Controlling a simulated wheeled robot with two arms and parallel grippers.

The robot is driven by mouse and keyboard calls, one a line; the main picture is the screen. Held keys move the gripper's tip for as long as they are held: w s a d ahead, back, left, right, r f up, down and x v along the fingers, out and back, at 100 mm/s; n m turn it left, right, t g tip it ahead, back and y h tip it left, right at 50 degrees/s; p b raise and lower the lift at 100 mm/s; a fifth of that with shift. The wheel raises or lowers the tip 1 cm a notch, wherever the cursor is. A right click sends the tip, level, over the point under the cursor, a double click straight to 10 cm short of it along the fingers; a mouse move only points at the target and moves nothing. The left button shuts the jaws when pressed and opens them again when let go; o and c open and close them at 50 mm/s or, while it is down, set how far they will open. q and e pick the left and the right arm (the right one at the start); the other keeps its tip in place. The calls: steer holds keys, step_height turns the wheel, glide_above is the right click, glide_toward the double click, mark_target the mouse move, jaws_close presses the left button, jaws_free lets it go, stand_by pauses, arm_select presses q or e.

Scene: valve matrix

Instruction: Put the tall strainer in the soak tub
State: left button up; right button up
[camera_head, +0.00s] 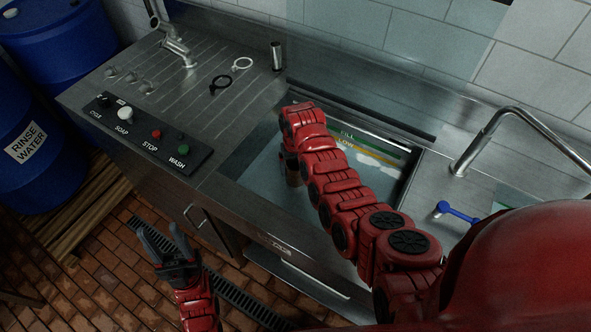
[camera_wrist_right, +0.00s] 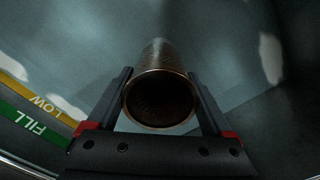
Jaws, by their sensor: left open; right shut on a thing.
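The tall strainer (camera_wrist_right: 160,98), a brownish open-ended cylinder, sits between the two black fingers of my right gripper (camera_wrist_right: 160,76) in the right wrist view. The gripper is shut on it. In the head view its brown side (camera_head: 293,176) shows just below my right wrist, inside the outline of the soak tub (camera_head: 262,128). Its lower end cannot be made out clearly, so I cannot tell whether it touches the tub floor. My left gripper (camera_head: 160,234) is open and empty, above the tiled floor in front of the counter.
A small metal cylinder (camera_head: 277,56) and two rings, one black (camera_head: 221,83) and one white (camera_head: 242,64), are on the drainboard. A button panel (camera_head: 150,135) lines its front. A faucet (camera_head: 500,125) and a blue lever (camera_head: 456,211) are at right. Blue barrels (camera_head: 40,130) stand left.

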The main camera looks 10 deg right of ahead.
steer(key=shift+f, duration=0.9)
steer(key=shift+f, duration=0.1)
steer(key=o, duration=1.3)
steer(key=shift+o, duration=0.2)
